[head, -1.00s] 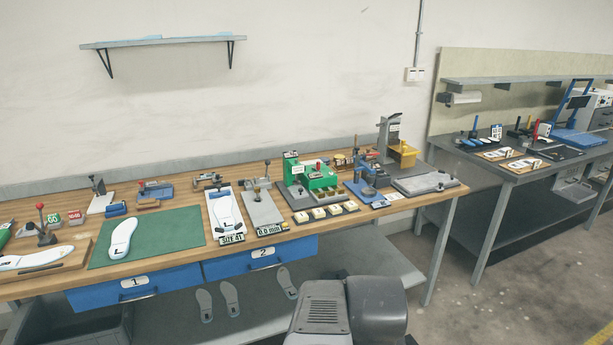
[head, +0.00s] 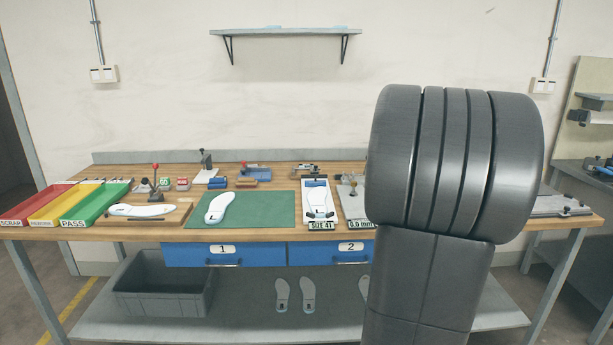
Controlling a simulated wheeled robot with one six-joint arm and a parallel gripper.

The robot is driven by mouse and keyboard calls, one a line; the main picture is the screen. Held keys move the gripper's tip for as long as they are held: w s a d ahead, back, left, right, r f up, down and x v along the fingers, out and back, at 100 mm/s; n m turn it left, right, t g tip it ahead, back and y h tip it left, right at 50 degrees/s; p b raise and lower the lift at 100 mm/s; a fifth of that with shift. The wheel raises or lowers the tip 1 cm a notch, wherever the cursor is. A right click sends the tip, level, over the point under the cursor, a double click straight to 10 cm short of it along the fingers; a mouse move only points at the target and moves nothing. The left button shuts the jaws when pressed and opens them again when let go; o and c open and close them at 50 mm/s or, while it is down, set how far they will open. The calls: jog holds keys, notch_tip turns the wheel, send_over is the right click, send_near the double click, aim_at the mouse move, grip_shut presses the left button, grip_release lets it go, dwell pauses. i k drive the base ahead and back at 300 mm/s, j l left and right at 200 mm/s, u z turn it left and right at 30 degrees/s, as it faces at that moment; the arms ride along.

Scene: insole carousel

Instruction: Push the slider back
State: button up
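The task's slider is too small to make out for certain. A white gauge board (head: 309,196) marked SIZE 41 stands right of the green mat, with small dark and blue parts on it. Beside it is a grey gauge plate (head: 352,203) with a 0.0 mm display (head: 361,224), partly hidden behind my arm. My gripper is not in view; only a large dark link of my arm fills the right of the head view. It hides much of the right part of the bench.
A white insole (head: 219,207) lies on the green mat (head: 262,209). Another insole (head: 140,210) lies on a wooden board at left. Red, yellow and green trays (head: 85,205) stand at the far left. Blue drawers (head: 225,257) and a grey bin (head: 165,290) are below.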

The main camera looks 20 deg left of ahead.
aim_at(315, 183)
jog(key=i+j+u, duration=0.1)
jog(key=u, duration=0.25)
jog(key=i+u, duration=0.3)
jog(key=i+l+u, duration=0.1)
jog(key=i+u, duration=0.25)
jog(key=i+l+u, duration=0.1)
jog(key=i+l, duration=0.15)
jog(key=i, duration=0.3)
jog(key=i+l+u, duration=0.1)
jog(key=i+l, duration=0.15)
jog(key=i, duration=0.25)
